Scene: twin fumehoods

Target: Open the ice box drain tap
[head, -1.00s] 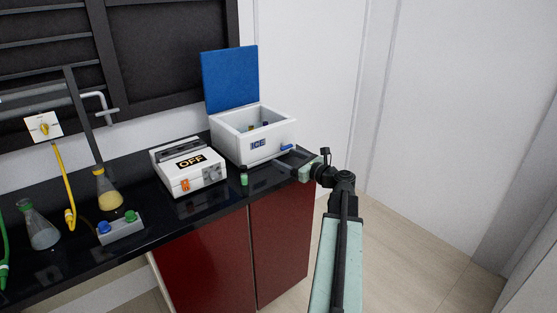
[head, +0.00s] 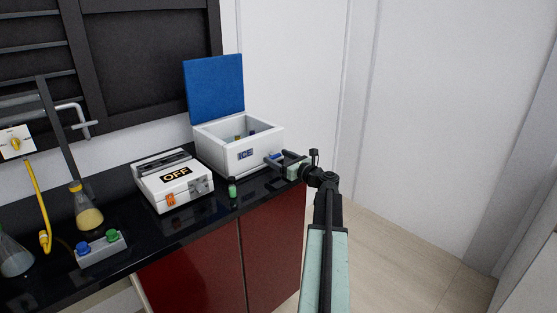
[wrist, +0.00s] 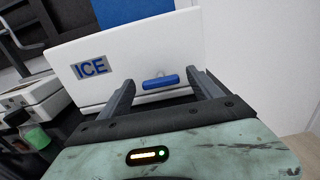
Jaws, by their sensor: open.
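The white ice box (head: 222,149) stands on the black counter with its blue lid (head: 214,86) raised. An "ICE" label is on its front, and a few small vials show inside. The blue drain tap handle (wrist: 160,82) is low on the front wall and lies roughly level; it also shows in the head view (head: 272,157). My gripper (wrist: 161,84) is open in front of the box. In the wrist view the tap handle appears between its two fingers, with a gap on each side. I cannot tell how far the fingertips are from the front wall.
A white device (head: 172,182) marked "OFF" stands left of the box. A small green vial (head: 232,188) stands on the counter in front of them. A yellow flask (head: 87,213) and a grey block with knobs (head: 101,250) are farther left. Floor right of the counter is clear.

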